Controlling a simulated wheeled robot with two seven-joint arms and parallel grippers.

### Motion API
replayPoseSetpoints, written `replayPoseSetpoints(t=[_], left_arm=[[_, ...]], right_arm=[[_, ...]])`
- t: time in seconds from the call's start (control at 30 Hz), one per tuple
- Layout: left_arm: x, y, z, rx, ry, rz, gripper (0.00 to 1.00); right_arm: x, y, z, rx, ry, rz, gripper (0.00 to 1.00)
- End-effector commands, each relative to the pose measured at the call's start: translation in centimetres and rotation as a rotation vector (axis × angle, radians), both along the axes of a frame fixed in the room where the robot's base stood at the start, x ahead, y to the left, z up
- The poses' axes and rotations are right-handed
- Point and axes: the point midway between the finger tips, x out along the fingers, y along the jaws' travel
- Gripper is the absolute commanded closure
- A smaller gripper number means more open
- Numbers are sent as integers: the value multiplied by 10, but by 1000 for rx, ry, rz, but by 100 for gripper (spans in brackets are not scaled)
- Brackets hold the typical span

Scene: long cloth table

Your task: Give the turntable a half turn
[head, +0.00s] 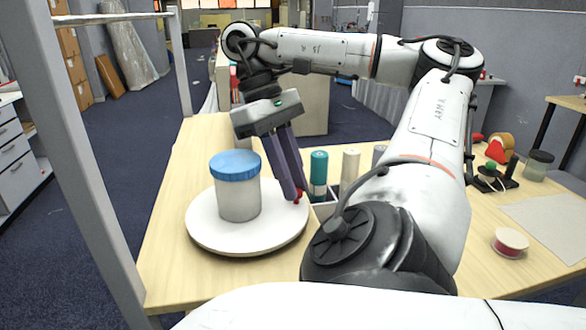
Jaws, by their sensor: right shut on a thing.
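A round white turntable (215,231) lies on the near left part of the wooden table. A pale grey jar with a blue lid (238,200) stands upright on it, left of the turntable's middle. A small red knob (298,196) shows at the turntable's right edge. My right gripper (297,195) reaches down from above with its fingers shut on the red knob, which they partly hide. My left gripper is not in view.
A teal bottle (318,174) and a cream bottle (349,172) stand in a dark tray right of the turntable. My right arm hides part of the table. A ribbon spool (510,242) and tape dispenser (499,148) are at right.

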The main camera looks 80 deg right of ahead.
Motion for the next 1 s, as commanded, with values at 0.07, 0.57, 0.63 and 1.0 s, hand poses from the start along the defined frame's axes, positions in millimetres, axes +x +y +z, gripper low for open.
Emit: replayPoseSetpoints(t=[0.07,0.57,0.63,1.0], left_arm=[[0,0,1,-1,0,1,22],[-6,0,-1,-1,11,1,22],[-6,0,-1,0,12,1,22],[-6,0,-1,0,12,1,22]], right_arm=[[0,-1,0,1,3,17,100],[1,-3,0,3,2,49,100],[1,-3,0,3,2,49,100],[1,-3,0,2,1,48,74]])
